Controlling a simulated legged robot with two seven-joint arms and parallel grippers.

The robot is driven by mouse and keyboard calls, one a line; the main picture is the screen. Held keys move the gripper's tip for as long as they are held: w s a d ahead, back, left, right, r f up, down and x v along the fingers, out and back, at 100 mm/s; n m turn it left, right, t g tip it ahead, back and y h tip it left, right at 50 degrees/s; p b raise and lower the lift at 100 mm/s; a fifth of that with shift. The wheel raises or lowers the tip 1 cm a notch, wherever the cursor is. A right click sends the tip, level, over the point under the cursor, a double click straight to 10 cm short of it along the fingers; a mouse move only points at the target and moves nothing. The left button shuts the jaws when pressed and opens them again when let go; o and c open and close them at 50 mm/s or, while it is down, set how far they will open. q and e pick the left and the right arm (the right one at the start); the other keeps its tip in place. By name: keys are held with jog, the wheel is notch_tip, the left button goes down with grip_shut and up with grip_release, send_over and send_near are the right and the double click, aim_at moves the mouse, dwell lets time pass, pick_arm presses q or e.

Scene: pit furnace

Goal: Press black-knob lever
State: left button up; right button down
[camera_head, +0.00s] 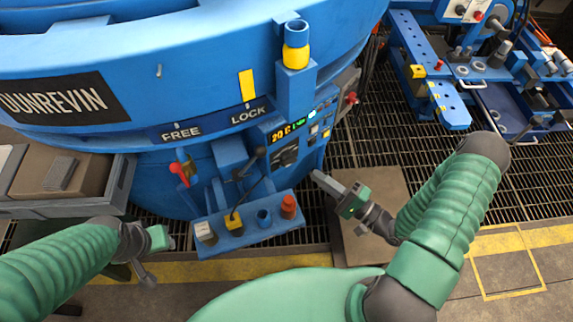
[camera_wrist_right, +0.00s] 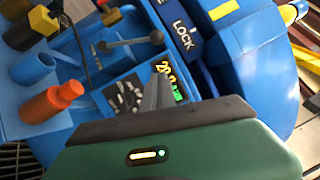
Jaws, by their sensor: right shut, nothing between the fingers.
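The black-knob lever (camera_head: 261,152) sticks out of the blue furnace's front, left of the lit display. In the right wrist view its dark round knob (camera_wrist_right: 157,37) is on a thin rod, just above and left of the fingertips and apart from them. My right gripper (camera_head: 319,177) is shut and empty, right of the lever and in front of the control panel. Its fingers (camera_wrist_right: 160,75) point at the panel in the right wrist view. My left gripper (camera_head: 158,252) is at the lower left, away from the lever; its finger opening is unclear.
A blue shelf (camera_head: 250,238) with an orange-red plug (camera_head: 288,206), a blue cup (camera_head: 264,217) and a yellow block (camera_head: 234,222) juts out below the lever. A red-handled part (camera_head: 181,172) is left. Grating (camera_head: 350,150) lies to the right.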

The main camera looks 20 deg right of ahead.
jog(key=shift+r, duration=0.1)
jog(key=shift+d, duration=0.1)
jog(key=s+a+b+x, duration=0.1)
jog(key=a+x, duration=0.1)
jog(key=x, duration=1)
jog(key=shift+a+r+b, duration=0.3)
jog(key=shift+r, duration=0.1)
